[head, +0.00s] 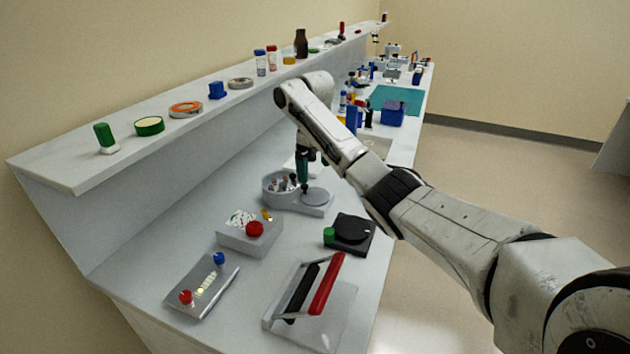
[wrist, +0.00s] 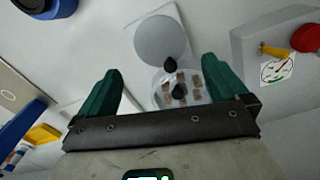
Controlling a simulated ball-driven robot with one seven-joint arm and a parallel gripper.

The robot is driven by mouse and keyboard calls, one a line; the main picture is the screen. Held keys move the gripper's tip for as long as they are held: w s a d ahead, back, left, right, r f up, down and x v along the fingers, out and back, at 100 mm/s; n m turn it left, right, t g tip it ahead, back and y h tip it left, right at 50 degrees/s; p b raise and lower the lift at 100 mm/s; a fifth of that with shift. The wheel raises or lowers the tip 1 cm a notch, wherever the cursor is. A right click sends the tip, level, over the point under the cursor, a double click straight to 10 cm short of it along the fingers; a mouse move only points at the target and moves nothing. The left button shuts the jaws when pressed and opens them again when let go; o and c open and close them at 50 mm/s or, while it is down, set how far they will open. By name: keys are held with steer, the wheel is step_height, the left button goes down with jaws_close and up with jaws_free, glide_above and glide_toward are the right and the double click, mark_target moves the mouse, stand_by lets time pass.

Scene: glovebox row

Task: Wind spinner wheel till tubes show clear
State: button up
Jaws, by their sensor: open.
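The spinner is a pale grey unit on the bench. In the head view its round tub (head: 270,190) holds several small tubes, and its flat grey wheel (head: 317,197) sits to the right. The wheel also shows in the wrist view (wrist: 158,39), with a black knob (wrist: 170,65) near its edge. The tub (wrist: 158,88) shows there with brownish tubes around a dark hub; I cannot tell whether they are clear. My gripper (head: 303,184) points down over the spinner. In the wrist view its green fingers (wrist: 160,85) are spread, with nothing gripped between them.
A grey box with a red button (head: 255,229), a black device with a green knob (head: 350,234), a plate with red and blue knobs (head: 203,285) and a red-handled press (head: 327,284) stand nearer. A shelf (head: 70,165) with small items runs along the wall.

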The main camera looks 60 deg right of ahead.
steer(key=shift+r+p, duration=0.35)
steer(key=shift+r, duration=0.95)
